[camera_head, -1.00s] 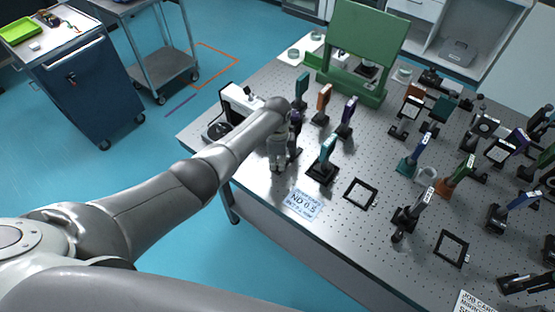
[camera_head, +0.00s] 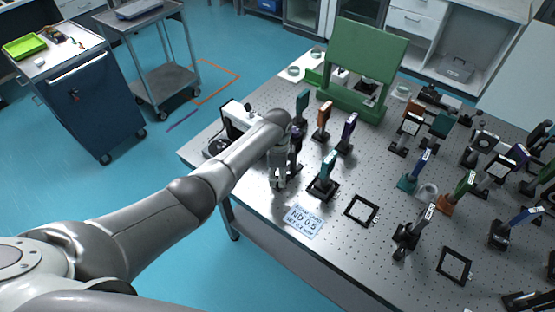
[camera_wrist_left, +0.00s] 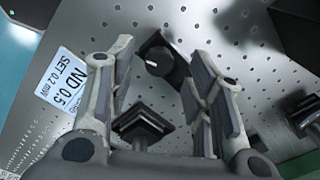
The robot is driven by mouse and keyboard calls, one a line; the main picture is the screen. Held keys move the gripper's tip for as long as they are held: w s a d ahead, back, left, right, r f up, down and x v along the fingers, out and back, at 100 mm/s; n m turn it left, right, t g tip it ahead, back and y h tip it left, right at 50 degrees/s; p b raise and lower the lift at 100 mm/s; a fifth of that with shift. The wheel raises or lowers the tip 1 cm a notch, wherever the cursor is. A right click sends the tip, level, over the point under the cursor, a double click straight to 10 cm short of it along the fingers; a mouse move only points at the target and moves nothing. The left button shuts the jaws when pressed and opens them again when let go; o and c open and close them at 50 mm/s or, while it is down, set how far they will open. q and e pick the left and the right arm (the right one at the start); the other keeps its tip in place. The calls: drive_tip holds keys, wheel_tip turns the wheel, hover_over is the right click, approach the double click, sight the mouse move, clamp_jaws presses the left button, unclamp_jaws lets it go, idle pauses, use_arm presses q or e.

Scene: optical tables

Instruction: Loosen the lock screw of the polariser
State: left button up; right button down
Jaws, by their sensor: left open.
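My left gripper (camera_head: 279,184) hangs over the near left part of the optical table, its fingers pointing down. In the left wrist view, the gripper (camera_wrist_left: 175,75) is open and empty. A black round knob on a dark base (camera_wrist_left: 160,62) shows between and beyond its fingertips, apart from them. A dark square-topped part (camera_wrist_left: 143,125) shows lower between the fingers. I cannot tell which mount is the polariser. My right gripper is not in view.
A card reading ND 0.5 (camera_head: 303,222) lies near the front edge; it also shows in the left wrist view (camera_wrist_left: 68,84). Black square frames (camera_head: 362,209) lie to the right. Several mounts crowd the right side, and a green stand (camera_head: 367,58) is behind.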

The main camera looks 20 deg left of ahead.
sight(277, 179)
use_arm(q)
wheel_tip(277, 179, up, 10)
idle(0.4)
drive_tip(key=shift+r, duration=0.1)
